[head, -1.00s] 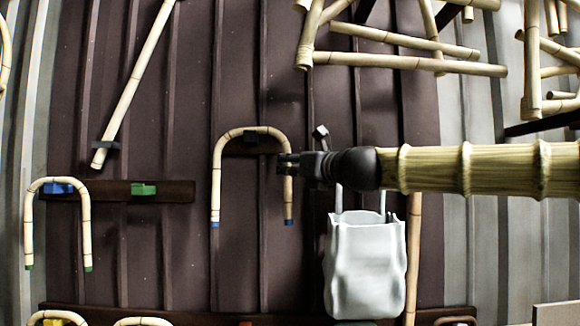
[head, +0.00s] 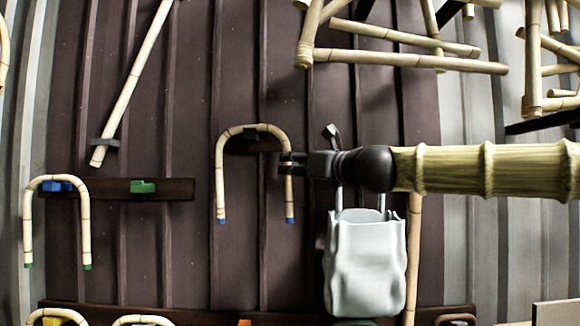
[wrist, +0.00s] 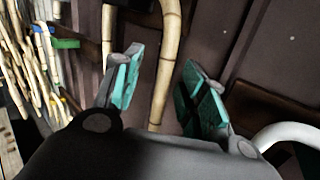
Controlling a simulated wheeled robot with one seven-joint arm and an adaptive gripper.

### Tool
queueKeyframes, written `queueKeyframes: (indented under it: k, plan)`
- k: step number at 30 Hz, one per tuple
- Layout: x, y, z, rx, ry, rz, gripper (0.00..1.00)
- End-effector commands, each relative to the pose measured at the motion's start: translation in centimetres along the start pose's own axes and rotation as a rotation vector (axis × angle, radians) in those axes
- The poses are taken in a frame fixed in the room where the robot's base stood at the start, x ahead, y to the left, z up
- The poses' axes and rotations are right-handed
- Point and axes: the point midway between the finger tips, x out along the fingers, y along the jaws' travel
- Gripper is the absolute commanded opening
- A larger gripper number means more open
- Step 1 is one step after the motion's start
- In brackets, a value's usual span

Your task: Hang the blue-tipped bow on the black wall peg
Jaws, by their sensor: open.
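The blue-tipped bow (head: 221,180) is an upside-down U of pale rattan with both blue ends pointing down. Its top arch lies over the black wall peg (head: 250,134), and it appears to hang there. My gripper (head: 288,161) is at the upper part of the bow's right leg. In the wrist view, my gripper (wrist: 160,85) is open, with teal-padded fingers apart on both sides of a rattan leg of the bow (wrist: 165,72). A gap shows between the leg and each finger. The exact contact of arch and peg is hard to make out.
A white bag (head: 365,265) hangs just below my arm. At left, a green-tipped bow (head: 27,220) hangs on a blue peg (head: 57,186), beside a green peg (head: 143,187). Rattan frames (head: 410,62) are at upper right.

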Motion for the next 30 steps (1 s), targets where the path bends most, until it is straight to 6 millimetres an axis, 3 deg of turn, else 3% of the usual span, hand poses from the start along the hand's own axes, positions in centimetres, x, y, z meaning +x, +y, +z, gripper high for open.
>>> queueKeyframes:
  k: [9,15,30]
  plan:
    - [-5.6,-0.1,0.1,0.001,-0.001,0.001,0.42]
    - [-8.1,-0.1,0.0,0.002,0.0,0.0,0.42]
    - [-9.0,-0.1,-0.1,0.001,0.001,0.0,0.42]
